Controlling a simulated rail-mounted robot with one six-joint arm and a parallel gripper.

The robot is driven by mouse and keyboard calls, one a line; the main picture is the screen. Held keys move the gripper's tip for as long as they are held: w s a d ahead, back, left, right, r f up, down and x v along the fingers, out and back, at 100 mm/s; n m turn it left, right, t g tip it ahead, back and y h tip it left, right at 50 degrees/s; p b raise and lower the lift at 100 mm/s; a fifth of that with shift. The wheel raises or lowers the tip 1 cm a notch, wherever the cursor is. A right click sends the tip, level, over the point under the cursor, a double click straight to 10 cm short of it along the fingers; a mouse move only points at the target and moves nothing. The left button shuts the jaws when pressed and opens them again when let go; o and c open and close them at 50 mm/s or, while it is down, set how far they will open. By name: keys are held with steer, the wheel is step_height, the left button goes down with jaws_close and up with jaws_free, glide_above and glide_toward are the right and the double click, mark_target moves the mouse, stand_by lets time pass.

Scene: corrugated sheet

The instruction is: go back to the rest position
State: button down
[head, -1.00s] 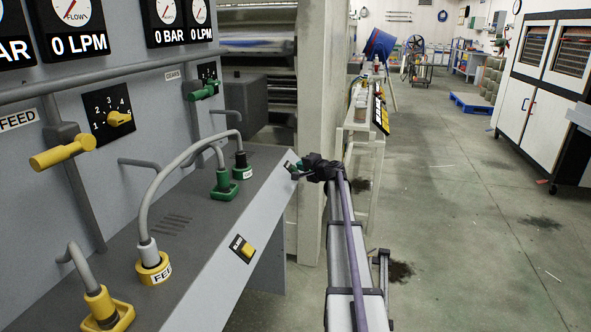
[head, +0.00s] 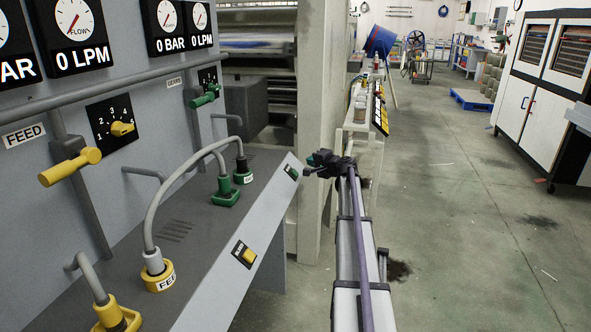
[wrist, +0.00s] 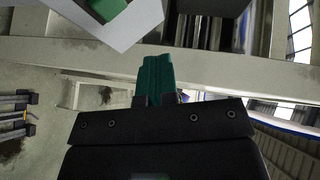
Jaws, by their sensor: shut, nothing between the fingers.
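My gripper (head: 312,165) is at the end of my outstretched arm, just right of the grey control console's sloped front edge (head: 262,225). It points left toward the console and stands apart from it. In the wrist view its teal fingers (wrist: 156,78) are together with nothing between them. A small green button (head: 291,172) on the sloped edge lies left of the fingertips. A green part (wrist: 105,8) on a pale panel shows at the top of the wrist view.
A yellow button (head: 245,254), yellow feed plug (head: 158,274) and green plug (head: 225,194) with arching cables are on the console. A pale pillar (head: 322,110) stands behind my gripper. Open floor (head: 470,230) lies to the right.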

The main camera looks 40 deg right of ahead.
steer(key=shift+s+d+r, duration=0.15)
steer(key=shift+s+r, duration=0.05)
